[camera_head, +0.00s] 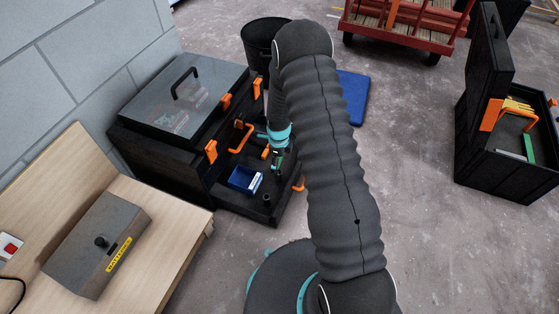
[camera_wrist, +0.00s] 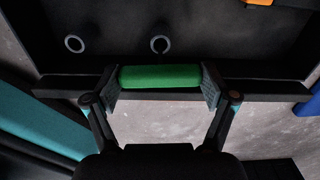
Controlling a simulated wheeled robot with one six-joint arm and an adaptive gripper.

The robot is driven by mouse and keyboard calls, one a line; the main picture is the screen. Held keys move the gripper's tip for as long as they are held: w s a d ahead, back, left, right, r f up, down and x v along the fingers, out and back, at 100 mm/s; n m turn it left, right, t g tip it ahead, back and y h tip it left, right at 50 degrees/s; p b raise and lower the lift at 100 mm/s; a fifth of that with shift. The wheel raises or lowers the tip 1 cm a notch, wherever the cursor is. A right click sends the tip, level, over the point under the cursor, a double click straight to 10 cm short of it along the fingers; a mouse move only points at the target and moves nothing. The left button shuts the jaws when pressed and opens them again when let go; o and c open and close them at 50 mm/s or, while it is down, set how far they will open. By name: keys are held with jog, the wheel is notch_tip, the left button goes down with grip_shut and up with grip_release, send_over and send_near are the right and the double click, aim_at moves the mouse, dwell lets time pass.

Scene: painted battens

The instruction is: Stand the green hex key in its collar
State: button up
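The green hex key (camera_wrist: 160,76) shows in the wrist view as a green bar lying crosswise between the fingers of my gripper (camera_wrist: 160,84). The finger pads press on its two ends. Its other parts are hidden or too dark to make out. Two grey ring-shaped collars show beyond it on the dark tray floor: a left collar (camera_wrist: 75,44) and a middle collar (camera_wrist: 160,44), which lies just past the green bar. I cannot tell whether the key touches a collar. In the head view, my gripper (camera_head: 278,157) is over the tray and partly hidden by my arm.
A blue bin (camera_head: 244,179) stands in the tray, left of my gripper. An orange handle (camera_head: 241,139) is behind. A wooden bench with a grey box (camera_head: 95,245) is at the left.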

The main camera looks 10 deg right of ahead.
jog(key=c, duration=0.4)
jog(key=o, duration=0.6)
jog(key=shift+c, duration=0.2)
jog(key=c, duration=0.5)
jog(key=shift+r+p, duration=3.6)
jog(key=shift+r, duration=3.4)
